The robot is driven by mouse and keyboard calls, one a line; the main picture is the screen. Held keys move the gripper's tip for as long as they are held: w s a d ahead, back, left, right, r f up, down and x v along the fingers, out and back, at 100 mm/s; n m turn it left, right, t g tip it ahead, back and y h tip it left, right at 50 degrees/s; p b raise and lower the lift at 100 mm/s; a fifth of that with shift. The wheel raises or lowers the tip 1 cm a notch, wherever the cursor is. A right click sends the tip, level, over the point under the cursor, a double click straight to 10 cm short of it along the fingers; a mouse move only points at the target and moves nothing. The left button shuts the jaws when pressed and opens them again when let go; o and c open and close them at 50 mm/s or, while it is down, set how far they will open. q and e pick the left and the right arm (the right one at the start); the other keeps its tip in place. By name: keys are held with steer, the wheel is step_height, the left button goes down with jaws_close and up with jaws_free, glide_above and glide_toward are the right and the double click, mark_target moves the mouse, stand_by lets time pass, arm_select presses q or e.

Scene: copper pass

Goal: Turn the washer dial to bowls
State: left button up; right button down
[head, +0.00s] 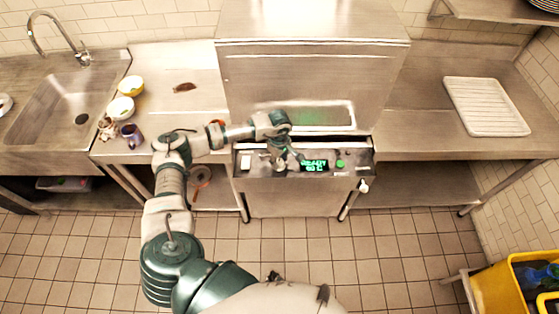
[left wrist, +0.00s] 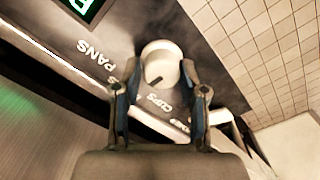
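The washer dial (left wrist: 161,64) is a pale round knob on the dark panel, with a short dark mark pointing toward the CUPS lettering (left wrist: 158,103) in the left wrist view. PANS lettering (left wrist: 95,60) stands to its left; another label is partly hidden by a finger. My left gripper (left wrist: 160,75) has its fingers spread on either side of the dial; I cannot tell whether they touch it. In the head view my left gripper (head: 281,158) is at the panel's left part and hides the dial. My right gripper is not in view.
The washer (head: 310,70) has a lit green display (head: 314,165) and a green button (head: 340,163) right of the gripper. Bowls (head: 121,108) and a dark mug (head: 131,134) stand on the left counter. A white rack (head: 487,106) lies on the right counter. A yellow crate (head: 497,288) stands at lower right.

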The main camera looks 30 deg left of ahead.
mark_target(279, 160)
arm_select(q)
steer(key=shift+o, duration=1.1)
step_height(279, 160, up, 12)
steer(key=shift+w+a+f, duration=0.1)
steer(key=shift+f, duration=0.05)
